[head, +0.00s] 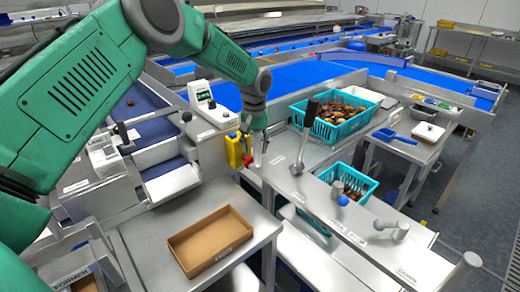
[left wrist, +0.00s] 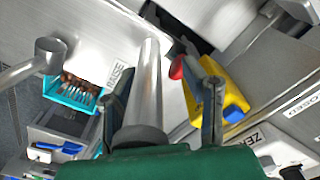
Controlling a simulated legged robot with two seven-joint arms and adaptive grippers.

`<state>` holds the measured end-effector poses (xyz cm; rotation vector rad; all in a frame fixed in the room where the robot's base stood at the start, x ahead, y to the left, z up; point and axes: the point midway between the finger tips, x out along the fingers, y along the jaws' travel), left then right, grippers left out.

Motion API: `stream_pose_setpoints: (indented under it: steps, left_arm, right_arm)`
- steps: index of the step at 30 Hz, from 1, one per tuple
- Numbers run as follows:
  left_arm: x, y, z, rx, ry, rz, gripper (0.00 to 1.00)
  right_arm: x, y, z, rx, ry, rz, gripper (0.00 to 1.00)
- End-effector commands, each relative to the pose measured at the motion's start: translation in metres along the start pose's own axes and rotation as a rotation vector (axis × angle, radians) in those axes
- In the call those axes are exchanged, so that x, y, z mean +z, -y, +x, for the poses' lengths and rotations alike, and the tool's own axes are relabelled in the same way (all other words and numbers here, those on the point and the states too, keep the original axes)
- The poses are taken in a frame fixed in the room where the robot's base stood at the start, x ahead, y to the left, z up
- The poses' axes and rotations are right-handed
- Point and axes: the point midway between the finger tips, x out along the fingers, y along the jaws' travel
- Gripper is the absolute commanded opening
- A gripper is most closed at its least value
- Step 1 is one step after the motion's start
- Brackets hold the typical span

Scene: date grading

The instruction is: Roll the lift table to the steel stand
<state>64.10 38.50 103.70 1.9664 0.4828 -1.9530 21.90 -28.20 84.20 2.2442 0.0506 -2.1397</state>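My left gripper (head: 257,135) reaches down over the left end of a long steel panel (head: 330,215). In the left wrist view my left gripper (left wrist: 163,100) has its fingers apart, with an upright grey metal post (left wrist: 147,85) between them; a gap shows on the post's right side. The pale post (head: 265,145) shows just below the gripper in the head view. A steel table (head: 185,283) stands front left, and a steel stand with legs (head: 405,150) stands at right. I cannot tell which piece is the lift table. My right gripper is not in view.
A yellow bottle (head: 234,150) with a red cap sits close beside the gripper. A black-topped lever (head: 303,140) and a grey handle (head: 392,229) rise from the panel. Teal crates (head: 322,131) hold dates. A brown tray (head: 188,262) is front left. Floor (head: 470,210) is clear at right.

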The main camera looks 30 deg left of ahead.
Motion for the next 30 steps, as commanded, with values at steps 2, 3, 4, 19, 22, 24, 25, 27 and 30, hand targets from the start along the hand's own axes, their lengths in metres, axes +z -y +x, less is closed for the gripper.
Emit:
stream_pose_setpoints:
  steps: [2,3,4,19,22,24,25,27,30]
  left_arm:
    - [0.002,-0.003,0.0,0.001,0.002,0.002,0.41]
    - [0.002,-0.003,0.001,0.002,0.003,0.002,0.41]
    - [0.002,-0.004,0.001,0.002,0.004,0.003,0.41]
    - [0.002,-0.005,-0.052,0.005,0.003,0.003,0.41]
    - [0.002,-0.005,-0.074,0.003,0.002,0.003,0.41]
    - [0.001,-0.005,-0.087,0.004,0.003,0.002,0.41]
    - [0.001,-0.004,-0.092,0.003,0.003,0.002,0.41]
    - [0.0,-0.004,-0.102,0.003,0.002,0.002,0.41]
    - [0.0,-0.003,-0.112,0.002,0.005,0.001,0.41]
  right_arm:
    - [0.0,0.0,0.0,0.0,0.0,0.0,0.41]
    - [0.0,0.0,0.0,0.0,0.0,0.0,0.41]
    - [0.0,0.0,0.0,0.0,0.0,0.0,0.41]
    - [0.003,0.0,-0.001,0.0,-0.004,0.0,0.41]
    - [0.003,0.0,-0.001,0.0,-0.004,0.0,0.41]
    - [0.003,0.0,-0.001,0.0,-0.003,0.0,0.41]
    - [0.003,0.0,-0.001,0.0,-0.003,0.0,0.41]
    - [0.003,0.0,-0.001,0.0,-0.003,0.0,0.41]
    - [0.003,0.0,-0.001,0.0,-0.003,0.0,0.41]
